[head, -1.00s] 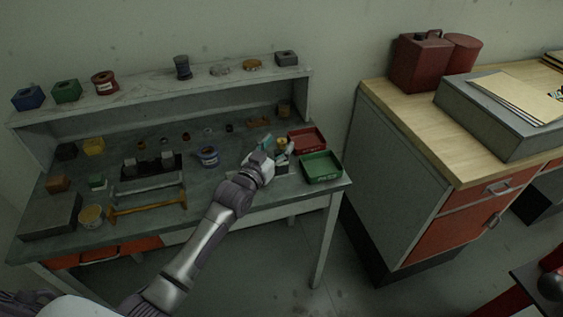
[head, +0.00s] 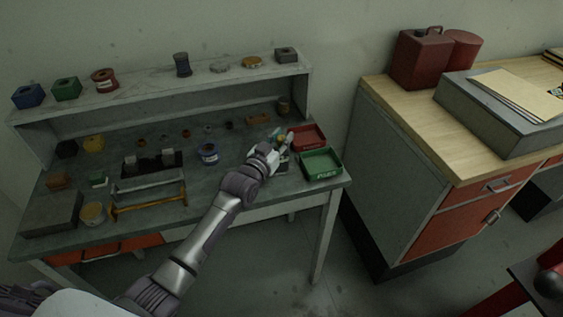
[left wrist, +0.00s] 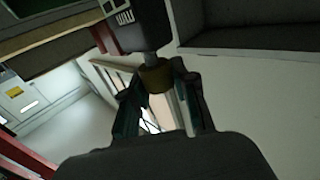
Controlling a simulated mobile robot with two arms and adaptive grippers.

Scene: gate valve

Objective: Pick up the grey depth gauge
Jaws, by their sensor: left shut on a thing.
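My left gripper (head: 283,139) is at the right part of the bench, beside the red and green trays. In the left wrist view its teal fingers (left wrist: 163,80) are shut around a brass-coloured round piece (left wrist: 155,76). A short grey stem (left wrist: 149,58) joins this piece to a dark block (left wrist: 137,25). In the head view a small dark block (head: 284,157) shows just below the fingertips, partly hidden by the gripper. I cannot tell whether the held piece belongs to the grey depth gauge. My right gripper is not in view.
A red tray (head: 323,138) and a green tray (head: 337,163) lie close to the right of my gripper. A blue pot (head: 208,153) stands to the left. Small parts line the back shelf.

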